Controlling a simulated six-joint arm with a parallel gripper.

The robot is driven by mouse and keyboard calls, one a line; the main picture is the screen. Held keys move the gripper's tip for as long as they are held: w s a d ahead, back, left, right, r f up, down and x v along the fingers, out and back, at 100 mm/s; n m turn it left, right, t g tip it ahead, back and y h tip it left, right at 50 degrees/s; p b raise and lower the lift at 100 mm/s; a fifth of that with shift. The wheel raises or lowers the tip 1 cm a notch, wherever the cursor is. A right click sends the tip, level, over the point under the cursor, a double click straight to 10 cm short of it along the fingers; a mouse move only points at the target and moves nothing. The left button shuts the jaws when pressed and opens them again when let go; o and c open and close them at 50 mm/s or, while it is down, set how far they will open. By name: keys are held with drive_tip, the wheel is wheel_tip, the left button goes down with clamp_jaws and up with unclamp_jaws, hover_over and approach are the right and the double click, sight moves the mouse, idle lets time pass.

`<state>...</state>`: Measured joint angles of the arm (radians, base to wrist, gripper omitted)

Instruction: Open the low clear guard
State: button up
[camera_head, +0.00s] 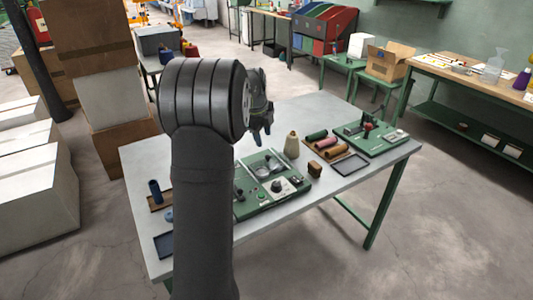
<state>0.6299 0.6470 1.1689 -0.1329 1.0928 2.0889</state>
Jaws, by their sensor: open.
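A green machine panel (265,205) lies flat on the grey table, just right of my arm. Metal rails and a pale, see-through area (265,168) show on its far half; this looks like the low clear guard, but its edges are too small to make out. A dark knob and a green button sit on the panel's near half. My gripper (261,134) hangs above the table beyond the panel, fingers pointing down. It is open, with nothing seen between the fingers, and apart from the panel. My arm hides the panel's left part.
A cream cone (291,145) stands close to the panel's far right corner. A second green panel (371,134) is at the right end.

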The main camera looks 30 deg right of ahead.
sight(267, 156)
drive_tip(key=x, duration=0.9)
drive_tip(key=shift+d+f, duration=0.1)
drive_tip(key=shift+f, duration=0.15)
clamp_jaws()
